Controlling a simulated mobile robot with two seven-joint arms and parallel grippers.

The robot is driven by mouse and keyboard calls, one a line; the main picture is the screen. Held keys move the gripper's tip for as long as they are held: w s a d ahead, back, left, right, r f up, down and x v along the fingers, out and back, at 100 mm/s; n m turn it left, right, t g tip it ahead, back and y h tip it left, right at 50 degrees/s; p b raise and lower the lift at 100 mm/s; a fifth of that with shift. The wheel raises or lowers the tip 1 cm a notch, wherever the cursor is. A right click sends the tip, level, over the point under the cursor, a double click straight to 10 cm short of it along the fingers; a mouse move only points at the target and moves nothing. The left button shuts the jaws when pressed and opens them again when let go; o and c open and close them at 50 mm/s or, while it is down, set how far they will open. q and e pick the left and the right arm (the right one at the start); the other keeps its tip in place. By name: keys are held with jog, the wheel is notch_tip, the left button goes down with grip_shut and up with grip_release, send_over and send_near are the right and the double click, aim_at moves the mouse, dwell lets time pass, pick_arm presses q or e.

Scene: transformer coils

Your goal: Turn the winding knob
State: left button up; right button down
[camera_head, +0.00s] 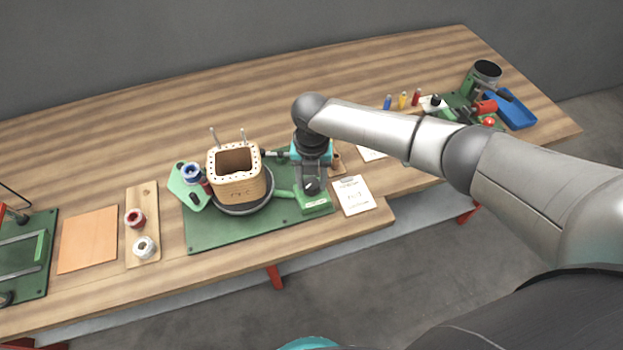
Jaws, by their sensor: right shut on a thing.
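The winding machine sits on a green base plate (235,235). A wooden, square coil former (238,190) with holes around its rim stands on its dark round turntable (246,211). A green block (315,204) with a label is at the plate's right end. My right gripper (312,183) points down over this block and is shut on the dark winding knob (311,188). The fingers and wrist hide much of the knob, so its angle cannot be told. My left gripper is not in view.
A white card (354,195) lies right of the plate. Blue and red spools (191,173) stand on a green holder at left. A wooden board (143,205) holds red and white spools. A blue tray (513,110) is at far right. The table's back left is clear.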

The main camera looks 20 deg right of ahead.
aim_at(311, 184)
jog(key=shift+c, duration=1.6)
grip_release()
jog(key=shift+r, duration=0.1)
notch_tip(311, 184, up, 15)
jog(key=p, duration=0.1)
jog(key=shift+a, duration=0.1)
